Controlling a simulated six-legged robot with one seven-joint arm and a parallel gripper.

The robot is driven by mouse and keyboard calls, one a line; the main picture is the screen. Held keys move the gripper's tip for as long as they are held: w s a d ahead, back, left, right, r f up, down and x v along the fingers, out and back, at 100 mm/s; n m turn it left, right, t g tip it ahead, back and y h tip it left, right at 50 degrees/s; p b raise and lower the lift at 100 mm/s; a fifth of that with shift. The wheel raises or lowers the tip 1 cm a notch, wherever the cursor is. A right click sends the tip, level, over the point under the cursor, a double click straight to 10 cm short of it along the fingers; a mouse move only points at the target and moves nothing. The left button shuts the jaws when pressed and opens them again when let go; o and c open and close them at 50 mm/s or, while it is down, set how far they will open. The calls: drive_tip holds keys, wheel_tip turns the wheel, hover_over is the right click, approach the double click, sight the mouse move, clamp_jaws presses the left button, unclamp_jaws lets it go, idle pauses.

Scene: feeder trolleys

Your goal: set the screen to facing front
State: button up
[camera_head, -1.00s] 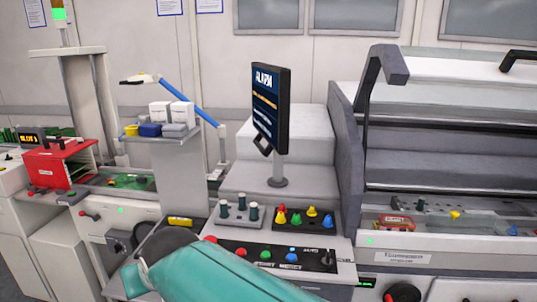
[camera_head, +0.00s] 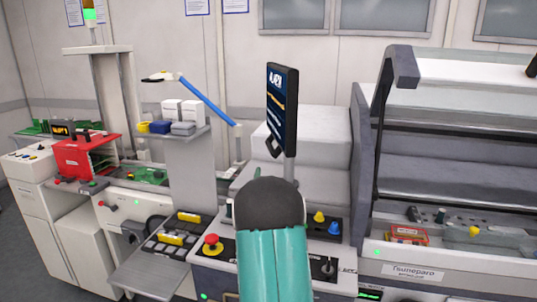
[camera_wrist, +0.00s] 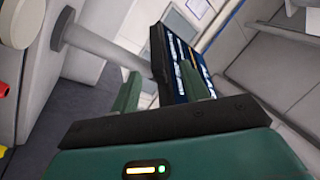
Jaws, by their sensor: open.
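The screen (camera_head: 282,110) is a dark, upright panel with lit white and orange text. It stands on a grey post (camera_head: 290,168) and is seen strongly from the side, its lit face turned to the left. A dark grip (camera_head: 272,147) juts from its lower left edge. In the wrist view the screen (camera_wrist: 157,58) appears tilted just beyond the fingers, with the post running in from the left. My gripper (camera_wrist: 160,72) is open, its two green fingers apart near the screen's edge; contact cannot be told. In the head view my teal arm hides the gripper and the post's foot.
A control panel with a red knob (camera_head: 212,243) and coloured pegs (camera_head: 319,217) lies below the screen. A shelf (camera_head: 178,135) with small boxes and a blue lamp arm (camera_head: 207,100) stand left. A grey-framed machine (camera_head: 378,120) stands close on the right.

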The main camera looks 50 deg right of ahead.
sight(271, 153)
drive_tip(key=x, duration=0.9)
drive_tip(key=s+d+x, duration=0.1)
drive_tip(key=x, duration=0.4)
drive_tip(key=shift+s, duration=0.1)
clamp_jaws()
